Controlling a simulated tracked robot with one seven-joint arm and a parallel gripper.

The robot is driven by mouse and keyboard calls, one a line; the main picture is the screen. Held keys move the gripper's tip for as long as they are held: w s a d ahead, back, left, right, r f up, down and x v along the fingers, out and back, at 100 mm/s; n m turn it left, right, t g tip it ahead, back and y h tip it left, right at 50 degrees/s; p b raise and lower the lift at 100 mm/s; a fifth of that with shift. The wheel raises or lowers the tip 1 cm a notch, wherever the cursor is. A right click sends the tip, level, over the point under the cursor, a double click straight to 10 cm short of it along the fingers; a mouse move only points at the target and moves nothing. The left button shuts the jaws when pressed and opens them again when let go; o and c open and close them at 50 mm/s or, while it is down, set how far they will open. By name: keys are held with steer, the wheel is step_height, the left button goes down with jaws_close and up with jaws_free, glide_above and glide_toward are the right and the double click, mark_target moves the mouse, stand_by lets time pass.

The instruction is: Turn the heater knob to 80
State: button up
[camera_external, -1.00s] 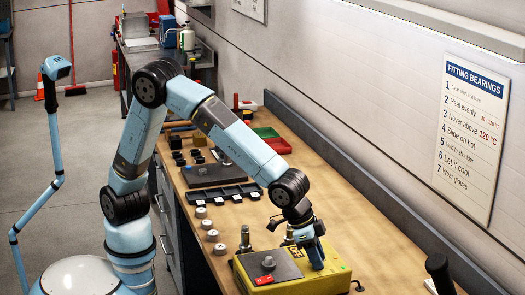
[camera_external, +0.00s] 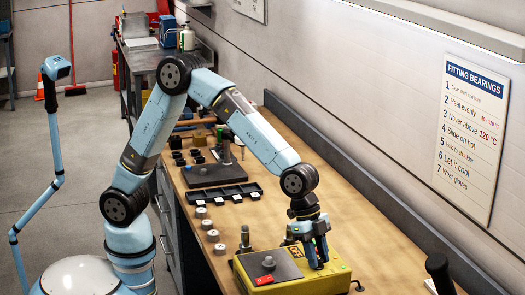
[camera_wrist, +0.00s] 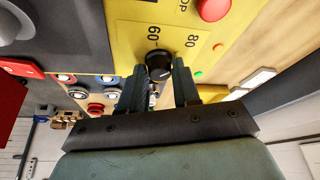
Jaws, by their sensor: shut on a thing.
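The yellow heater (camera_external: 325,277) sits at the near end of the bench, with a dark plate on top. Its black knob (camera_wrist: 159,65) shows in the wrist view on the yellow panel, between a printed 60 at left and a printed 80 at right. My gripper (camera_wrist: 166,75) is shut on the knob, one finger on each side. In the external view, my gripper (camera_external: 316,262) points down onto the right part of the heater, and the knob is hidden there. I cannot clearly read the knob's pointer.
A red button (camera_wrist: 213,9) and a green light (camera_wrist: 198,74) are close to the knob. A shaft-like metal part (camera_external: 245,238) stands just left of the heater. A black upright handle (camera_external: 440,272) is at the right. The bench (camera_external: 345,210) behind the heater is mostly clear.

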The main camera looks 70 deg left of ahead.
steer(key=shift+w+a+f+m+g, duration=0.1)
steer(key=shift+m+g, duration=0.2)
steer(key=shift+m, duration=0.2)
stand_by(0.3)
steer(key=o, duration=1)
steer(key=v, duration=1.3)
steer(key=shift+r, duration=0.35)
steer(key=shift+a, duration=0.1)
